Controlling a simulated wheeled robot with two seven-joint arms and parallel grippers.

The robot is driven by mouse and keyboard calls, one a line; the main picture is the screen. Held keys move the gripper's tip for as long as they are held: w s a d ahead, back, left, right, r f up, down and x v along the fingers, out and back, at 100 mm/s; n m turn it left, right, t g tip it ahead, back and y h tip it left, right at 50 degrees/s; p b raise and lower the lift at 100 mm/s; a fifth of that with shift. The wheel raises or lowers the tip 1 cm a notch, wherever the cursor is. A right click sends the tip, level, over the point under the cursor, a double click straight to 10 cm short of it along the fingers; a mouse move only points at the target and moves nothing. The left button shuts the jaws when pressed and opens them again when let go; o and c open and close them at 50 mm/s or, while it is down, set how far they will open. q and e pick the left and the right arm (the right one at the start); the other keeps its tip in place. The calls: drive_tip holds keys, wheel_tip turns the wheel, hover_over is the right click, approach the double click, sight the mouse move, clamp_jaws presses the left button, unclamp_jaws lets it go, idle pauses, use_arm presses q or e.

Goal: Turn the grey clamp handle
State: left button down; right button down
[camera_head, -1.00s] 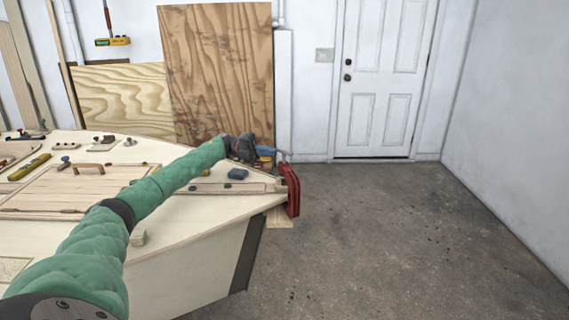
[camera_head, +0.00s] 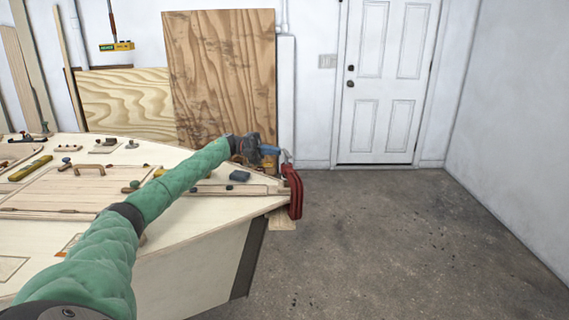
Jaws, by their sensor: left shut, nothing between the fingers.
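A red clamp (camera_head: 293,192) grips the pointed right end of the plywood hull (camera_head: 190,232). Its grey handle (camera_head: 286,156) is small and shows only as a short light piece at the top of the clamp. My left arm, in a green sleeve, reaches across the hull from the lower left. My right gripper is out of view.
Several hand tools and wooden pieces lie on the left of the deck. Plywood sheets (camera_head: 222,80) lean on the wall behind. The floor (camera_head: 400,240) to the right is clear, up to a white door (camera_head: 383,85).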

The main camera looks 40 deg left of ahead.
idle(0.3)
use_arm(q)
drive_tip(key=b+v, duration=0.1)
drive_tip(key=v, duration=0.6)
drive_tip(key=shift+a, duration=0.4)
